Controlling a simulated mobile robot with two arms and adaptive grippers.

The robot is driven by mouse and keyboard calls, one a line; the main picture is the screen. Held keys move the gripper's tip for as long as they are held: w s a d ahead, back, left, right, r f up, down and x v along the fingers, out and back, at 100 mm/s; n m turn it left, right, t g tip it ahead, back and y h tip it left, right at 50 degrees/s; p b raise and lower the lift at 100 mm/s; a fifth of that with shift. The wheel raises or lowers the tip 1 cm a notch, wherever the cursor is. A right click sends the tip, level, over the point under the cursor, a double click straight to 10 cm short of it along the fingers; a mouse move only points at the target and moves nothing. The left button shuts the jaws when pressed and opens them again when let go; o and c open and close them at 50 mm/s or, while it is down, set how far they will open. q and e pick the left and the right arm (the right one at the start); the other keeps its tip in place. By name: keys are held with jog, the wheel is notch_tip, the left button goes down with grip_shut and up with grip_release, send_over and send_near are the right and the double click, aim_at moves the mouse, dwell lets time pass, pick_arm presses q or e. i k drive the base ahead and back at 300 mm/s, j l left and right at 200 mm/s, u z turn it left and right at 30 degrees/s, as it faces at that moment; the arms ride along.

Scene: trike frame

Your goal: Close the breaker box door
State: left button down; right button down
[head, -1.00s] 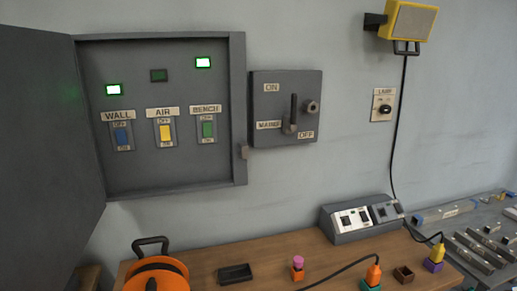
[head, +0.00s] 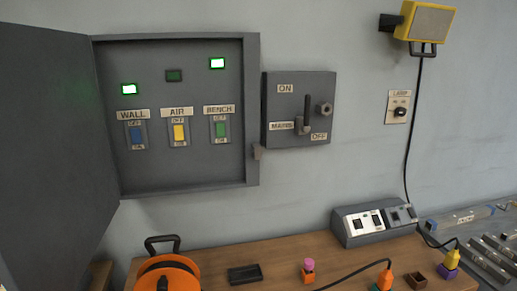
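The grey breaker box (head: 253,110) is on the wall at the upper left of the head view. Its door (head: 55,140) is hinged on the left side and stands wide open, swung out toward me. Inside are three switches: blue under WALL (head: 136,134), yellow under AIR (head: 179,132) and green under BENCH (head: 220,129). The lamps above WALL and BENCH glow green-white; the lamp above AIR is dark. A small grey catch (head: 256,152) sits at the box's right edge. Neither gripper shows in the head view.
A mains switch box (head: 299,110) is just right of the breaker box. A wooden bench (head: 215,256) below carries an orange cable reel (head: 168,274), a black tray (head: 245,273), a socket unit (head: 372,222) and plugs. A yellow lamp (head: 425,22) hangs at upper right.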

aim_at(59, 198)
jog(key=j, duration=1)
jog(key=i+j, duration=0.1)
jog(key=j, duration=0.9)
